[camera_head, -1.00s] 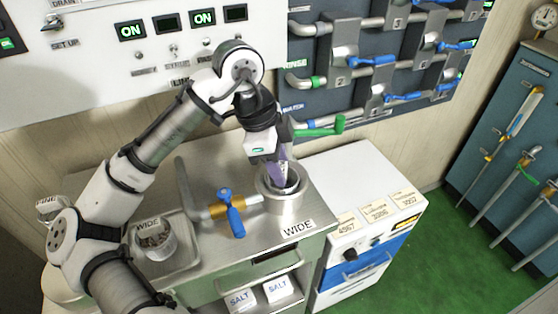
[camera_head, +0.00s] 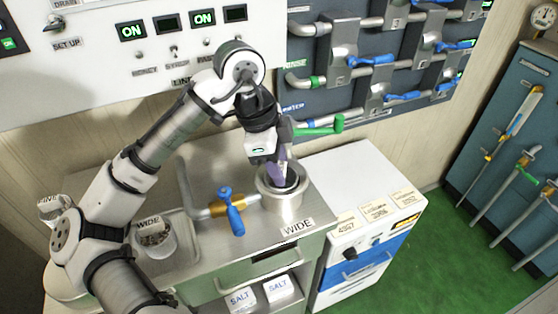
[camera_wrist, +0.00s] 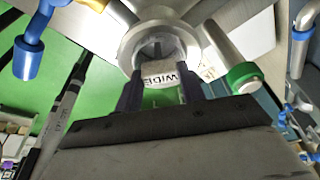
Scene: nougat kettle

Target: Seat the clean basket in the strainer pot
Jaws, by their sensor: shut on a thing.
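The strainer pot (camera_head: 284,207) is a round steel pot at the right end of the steel counter, by a WIDE label (camera_head: 298,225). My gripper (camera_head: 279,176) points down into its mouth. In the wrist view the fingers (camera_wrist: 165,92) are shut on the clean basket (camera_wrist: 170,77), which bears a WIDE tag, at the pot's round rim (camera_wrist: 160,30). The basket's lower part is hidden, so I cannot tell how deep it sits. Another WIDE basket (camera_head: 155,242) with dark contents stands at the left of the counter. A FINE basket (camera_head: 52,207) is at the far left.
A pipe with a blue-handled valve (camera_head: 231,212) runs to the pot's left side. A green handle (camera_head: 322,127) sticks out behind my gripper. A white cabinet (camera_head: 350,170) stands to the right, with pipes on the wall above. Green floor is open at right.

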